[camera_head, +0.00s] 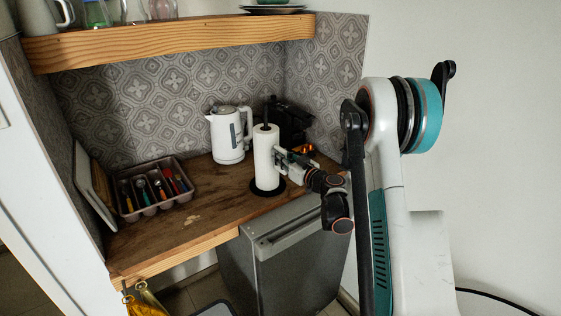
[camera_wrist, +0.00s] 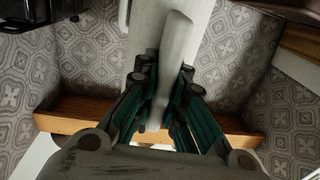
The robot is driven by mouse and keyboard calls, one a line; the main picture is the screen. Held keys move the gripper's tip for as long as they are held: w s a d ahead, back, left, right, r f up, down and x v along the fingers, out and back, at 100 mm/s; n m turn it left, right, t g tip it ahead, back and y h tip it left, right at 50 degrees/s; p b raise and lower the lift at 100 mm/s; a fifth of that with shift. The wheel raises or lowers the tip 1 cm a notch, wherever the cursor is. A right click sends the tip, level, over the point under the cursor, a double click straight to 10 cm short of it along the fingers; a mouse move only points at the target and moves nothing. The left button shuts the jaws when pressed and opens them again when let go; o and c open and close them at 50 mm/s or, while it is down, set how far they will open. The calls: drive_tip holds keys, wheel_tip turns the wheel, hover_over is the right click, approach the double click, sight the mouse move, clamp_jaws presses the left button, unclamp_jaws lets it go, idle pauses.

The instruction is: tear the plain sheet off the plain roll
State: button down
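The plain roll (camera_head: 264,155) is a white paper roll standing upright on a holder with a round black base on the wooden counter. My gripper (camera_head: 284,161) is at the right side of the roll, at about mid height. In the wrist view the roll (camera_wrist: 145,40) stands behind the fingers. The plain sheet (camera_wrist: 177,50) shows there as a pale, narrow flap standing out from the roll. The fingers of my gripper (camera_wrist: 166,82) are close together on both sides of the flap and look shut on it. The contact faces are mostly hidden.
A white kettle (camera_head: 228,135) stands behind the roll to the left. A dark appliance (camera_head: 290,122) stands behind it to the right. A cutlery tray (camera_head: 155,188) is at the counter's left. A wooden shelf (camera_head: 170,42) runs above. The front middle of the counter is clear.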

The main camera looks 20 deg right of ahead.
drive_tip(key=shift+s, duration=0.15)
drive_tip(key=shift+b+v, duration=0.4)
drive_tip(key=shift+v, duration=1)
drive_tip(key=s+a+r+m+h, duration=0.1)
drive_tip(key=a+r+h, duration=0.1)
drive_tip(key=a, duration=0.6)
drive_tip(key=s+a+r+m+h, duration=0.2)
drive_tip(key=a+r+h, duration=0.1)
drive_tip(key=a, duration=0.6)
drive_tip(key=shift+s+r+t, duration=0.25)
drive_tip(key=shift+r+t, duration=0.05)
drive_tip(key=shift+r, duration=0.1)
